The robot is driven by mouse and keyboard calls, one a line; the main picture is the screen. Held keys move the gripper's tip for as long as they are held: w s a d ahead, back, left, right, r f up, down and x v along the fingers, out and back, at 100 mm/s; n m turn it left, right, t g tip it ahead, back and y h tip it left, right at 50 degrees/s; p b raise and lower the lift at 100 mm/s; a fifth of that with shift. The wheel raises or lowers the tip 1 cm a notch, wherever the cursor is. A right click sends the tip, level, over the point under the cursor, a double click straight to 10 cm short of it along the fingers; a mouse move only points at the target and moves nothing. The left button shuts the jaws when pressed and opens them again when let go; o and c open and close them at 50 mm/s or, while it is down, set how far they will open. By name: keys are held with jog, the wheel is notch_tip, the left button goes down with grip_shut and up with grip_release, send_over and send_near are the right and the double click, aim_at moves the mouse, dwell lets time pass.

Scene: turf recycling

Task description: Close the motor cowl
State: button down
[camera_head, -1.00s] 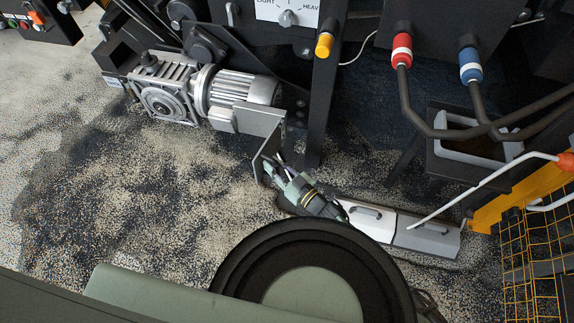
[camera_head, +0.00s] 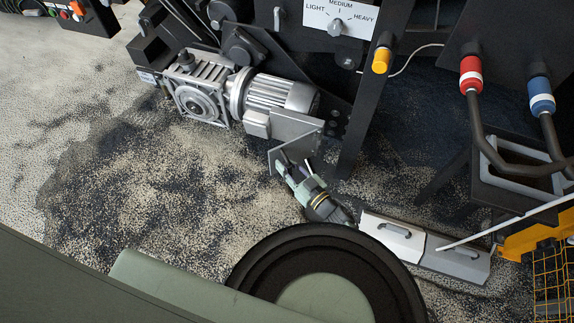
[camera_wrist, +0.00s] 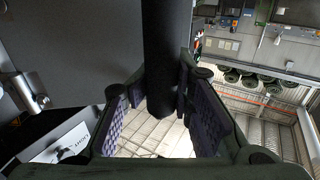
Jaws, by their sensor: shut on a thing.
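The motor cowl (camera_head: 296,143) is a bent grey sheet-metal cover beside the silver ribbed motor (camera_head: 278,93). Its panel stands tilted out from the motor's lower right end, so the ribbed body is uncovered. My gripper (camera_head: 286,170) is at the panel's lower left edge. In the wrist view, my gripper (camera_wrist: 163,98) is shut on a dark round bar (camera_wrist: 166,50), with a padded finger on each side. A broad grey plate (camera_wrist: 80,38) fills the upper left there. In the head view the bar is too small to make out.
A silver gearbox (camera_head: 198,101) joins the motor's left end. A dark post (camera_head: 359,125) stands just right of the cowl. Low light-grey covers with handles (camera_head: 393,232) lie right of my arm. Red (camera_head: 470,76) and blue (camera_head: 540,92) plugs hang right. Speckled floor (camera_head: 130,190) is open at left.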

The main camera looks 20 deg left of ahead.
jog(key=shift+s+a, duration=0.25)
jog(key=shift+a, duration=0.1)
jog(key=c, duration=1.8)
grip_release()
jog(key=o, duration=0.4)
jog(key=shift+w+d, duration=0.15)
jog(key=shift+c, duration=0.2)
jog(key=shift+d, duration=0.1)
jog(key=v, duration=1.2)
